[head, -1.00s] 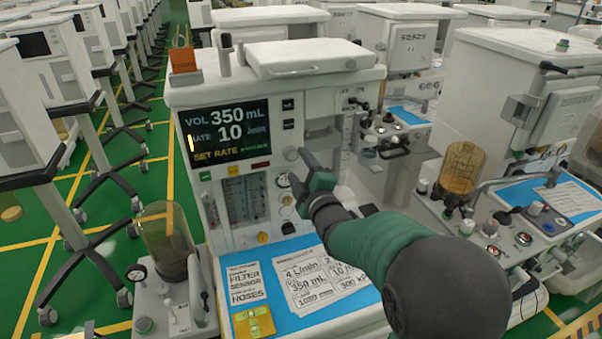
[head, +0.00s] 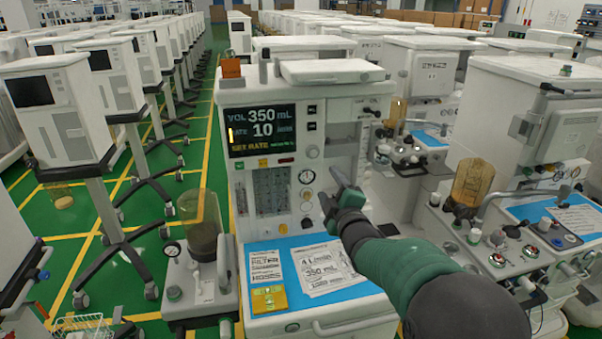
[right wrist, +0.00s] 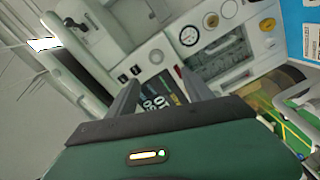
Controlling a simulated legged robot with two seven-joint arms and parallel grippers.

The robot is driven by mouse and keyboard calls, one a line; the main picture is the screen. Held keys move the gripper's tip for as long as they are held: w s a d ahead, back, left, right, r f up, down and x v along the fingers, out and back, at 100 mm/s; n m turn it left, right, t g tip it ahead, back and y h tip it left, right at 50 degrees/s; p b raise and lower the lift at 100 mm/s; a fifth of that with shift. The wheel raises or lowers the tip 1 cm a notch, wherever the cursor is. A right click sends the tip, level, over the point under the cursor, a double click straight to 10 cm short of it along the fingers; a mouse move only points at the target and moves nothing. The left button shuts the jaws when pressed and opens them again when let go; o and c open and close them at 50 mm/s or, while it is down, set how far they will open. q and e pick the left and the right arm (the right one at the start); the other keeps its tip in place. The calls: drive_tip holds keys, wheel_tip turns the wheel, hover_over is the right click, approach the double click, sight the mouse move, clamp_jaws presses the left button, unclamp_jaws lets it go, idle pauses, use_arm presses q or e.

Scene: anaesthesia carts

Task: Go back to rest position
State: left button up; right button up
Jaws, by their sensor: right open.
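My right gripper (head: 334,190) is open and empty in front of the lower right part of the near anaesthesia cart (head: 330,108). Its two fingers also show in the right wrist view (right wrist: 160,100), apart, with the cart's panel, gauge and screen beyond them. The cart's screen (head: 262,129) reads VOL 350 mL, RATE 10 and SET RATE. A control knob (head: 312,152) sits right of the screen, above and to the left of the gripper, apart from it. My left gripper is not in view.
A blue work surface (head: 290,255) with printed sheets and a yellow item (head: 268,298) lies below the arm. Another cart (head: 530,110) stands close on the right. Rows of wheeled monitor stands (head: 62,110) line the left.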

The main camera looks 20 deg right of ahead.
drive_tip(key=s+a+f+m+g+y, duration=0.1)
drive_tip(key=s+a+f+m+g, duration=0.3)
drive_tip(key=f, duration=0.4)
drive_tip(key=s+a+f+m+g+y, duration=0.1)
drive_tip(key=s+a+f+m+g, duration=0.15)
drive_tip(key=s+a+f, duration=0.45)
drive_tip(key=s+a+f+m+g+y, duration=0.1)
drive_tip(key=s+a+f+m+g, duration=0.1)
drive_tip(key=s, duration=0.7)
drive_tip(key=s+a+f+m+g, duration=0.3)
drive_tip(key=s+f+g, duration=0.3)
drive_tip(key=s+f, duration=0.3)
drive_tip(key=shift+s+a+f+y+p, duration=0.3)
drive_tip(key=shift+s+a+y, duration=0.1)
drive_tip(key=shift+a, duration=0.25)
drive_tip(key=shift+w, duration=0.15)
clamp_jaws()
